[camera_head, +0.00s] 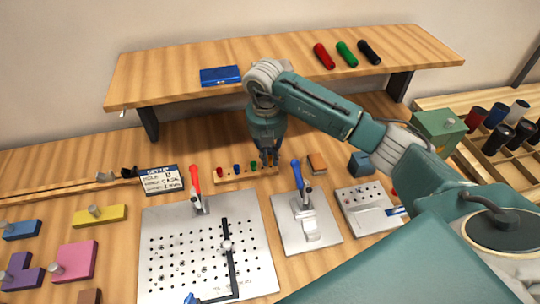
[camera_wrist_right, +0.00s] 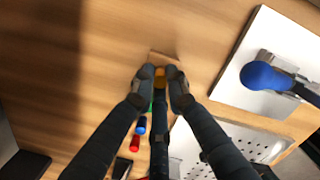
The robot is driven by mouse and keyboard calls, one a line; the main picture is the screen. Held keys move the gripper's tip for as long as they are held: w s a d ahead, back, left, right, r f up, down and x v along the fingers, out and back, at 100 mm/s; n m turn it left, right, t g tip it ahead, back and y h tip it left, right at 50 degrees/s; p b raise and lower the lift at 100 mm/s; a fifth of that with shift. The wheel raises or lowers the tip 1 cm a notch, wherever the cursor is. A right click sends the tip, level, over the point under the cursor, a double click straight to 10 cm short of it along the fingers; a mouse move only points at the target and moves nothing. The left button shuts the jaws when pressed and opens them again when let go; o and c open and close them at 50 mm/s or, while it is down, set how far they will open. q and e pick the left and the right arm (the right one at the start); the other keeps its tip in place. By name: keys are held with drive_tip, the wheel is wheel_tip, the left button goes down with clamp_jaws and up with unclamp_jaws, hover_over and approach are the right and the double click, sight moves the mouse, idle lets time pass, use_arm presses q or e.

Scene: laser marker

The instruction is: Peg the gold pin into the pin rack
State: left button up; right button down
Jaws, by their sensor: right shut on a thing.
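The pin rack (camera_head: 232,181) is a small wooden strip behind the perforated plate, holding a red pin (camera_head: 220,172), a blue pin (camera_head: 237,168) and a green pin (camera_head: 252,165). My right gripper (camera_head: 268,160) points down over the rack's right end. In the right wrist view its fingertips (camera_wrist_right: 160,76) are shut on the gold pin (camera_wrist_right: 160,72), in line with the coloured pins. The fingers hide most of the gold pin, and I cannot tell whether its lower end is in a hole. My left gripper is not in view.
A perforated plate (camera_head: 165,275) with a red-handled clamp stands in front of the rack. A blue-handled clamp (camera_head: 297,178) on a plate is close to the right. A raised shelf (camera_head: 170,60) overhangs behind. A small brown block (camera_head: 317,163) lies right of the gripper.

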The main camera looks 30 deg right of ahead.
drive_tip(key=shift+f+b, duration=0.4)
drive_tip(key=shift+f, duration=0.15)
drive_tip(key=c, duration=1.7)
unclamp_jaws()
drive_tip(key=shift+o, duration=0.2)
wheel_tip(320, 180, up, 12)
drive_tip(key=shift+s+a, duration=0.2)
drive_tip(key=shift+a, duration=0.2)
drive_tip(key=shift+f, duration=0.1)
